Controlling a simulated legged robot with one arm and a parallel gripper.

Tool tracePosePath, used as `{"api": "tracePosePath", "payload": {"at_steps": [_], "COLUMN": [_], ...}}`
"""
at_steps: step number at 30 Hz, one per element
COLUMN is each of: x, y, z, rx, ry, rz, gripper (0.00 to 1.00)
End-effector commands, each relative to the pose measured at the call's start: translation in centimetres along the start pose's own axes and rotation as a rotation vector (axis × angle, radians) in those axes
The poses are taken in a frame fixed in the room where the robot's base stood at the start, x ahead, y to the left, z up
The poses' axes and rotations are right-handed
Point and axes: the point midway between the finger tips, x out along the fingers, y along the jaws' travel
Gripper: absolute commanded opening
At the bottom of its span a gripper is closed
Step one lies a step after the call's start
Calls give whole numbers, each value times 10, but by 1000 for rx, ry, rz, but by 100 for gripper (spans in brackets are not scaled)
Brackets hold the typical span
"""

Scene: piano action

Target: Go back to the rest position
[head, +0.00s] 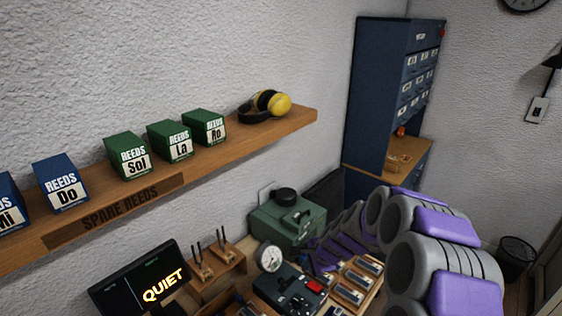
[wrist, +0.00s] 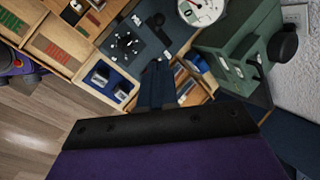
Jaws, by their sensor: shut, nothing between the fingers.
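My gripper (wrist: 157,84) shows in the wrist view, its dark fingers close together, shut and empty. It points down over the workbench, between a dark control box (wrist: 130,42) and a green machine (wrist: 236,62). In the head view my grey and purple arm reaches in from the lower right over the bench. It hides part of the bench's right side, and I cannot make out the fingertips there.
A wooden shelf (head: 290,122) on the wall holds several reed boxes (head: 130,157) and yellow earmuffs (head: 272,104). A lit QUIET display (head: 150,284), gauge (head: 269,257) and green machine (head: 290,217) stand below. A blue cabinet (head: 375,85) stands behind my arm; a bin (head: 515,257) is right.

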Motion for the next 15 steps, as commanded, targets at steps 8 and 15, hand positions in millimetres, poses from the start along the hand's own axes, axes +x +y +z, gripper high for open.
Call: {"api": "tracePosePath", "payload": {"at_steps": [8, 15], "x": [-41, -90], "y": [34, 98], "z": [50, 91], "rx": [-269, -592], "ry": [-67, -125], "rz": [68, 181], "gripper": [0, 0]}}
